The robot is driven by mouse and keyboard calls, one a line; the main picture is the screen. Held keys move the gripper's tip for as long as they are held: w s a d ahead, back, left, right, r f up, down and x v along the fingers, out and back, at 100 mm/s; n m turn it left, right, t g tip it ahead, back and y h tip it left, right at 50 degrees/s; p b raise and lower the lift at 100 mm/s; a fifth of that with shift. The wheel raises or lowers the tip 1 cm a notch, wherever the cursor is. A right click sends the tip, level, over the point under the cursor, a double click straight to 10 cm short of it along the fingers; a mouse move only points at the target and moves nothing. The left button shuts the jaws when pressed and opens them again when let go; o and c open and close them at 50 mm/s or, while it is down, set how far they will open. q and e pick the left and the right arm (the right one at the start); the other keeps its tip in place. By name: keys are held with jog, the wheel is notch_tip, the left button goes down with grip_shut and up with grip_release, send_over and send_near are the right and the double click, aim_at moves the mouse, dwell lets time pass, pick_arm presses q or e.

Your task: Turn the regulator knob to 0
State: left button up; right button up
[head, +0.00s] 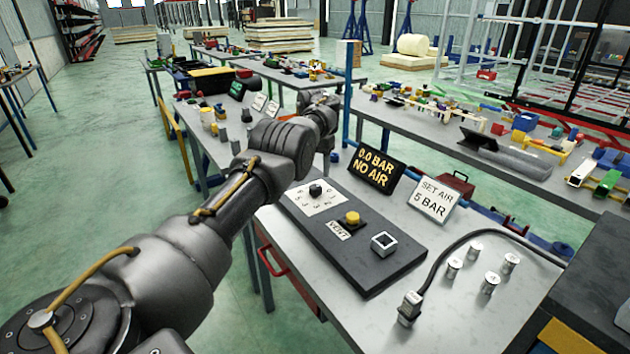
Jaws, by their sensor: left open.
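The regulator knob (316,190) is a small black knob on a white dial plate (323,204) with numbers around it, at the far left end of a dark panel (372,262). The numbers and the knob's pointing are too small to read surely. My left arm reaches in from the lower left, and my left gripper (327,158) is beyond and above the knob, seemingly apart from it. Its fingers are small and partly hidden by my wrist. A display sign (376,170) behind the panel reads "0.0 BAR NO AIR". My right gripper is not in view.
A black hose (452,248) and several metal cylinders (490,282) occupy the table's right side.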

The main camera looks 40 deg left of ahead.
aim_at(314, 187)
pick_arm(q)
jog(key=shift+a+r, duration=0.1)
jog(key=shift+r, duration=2.05)
jog(key=shift+f, duration=0.1)
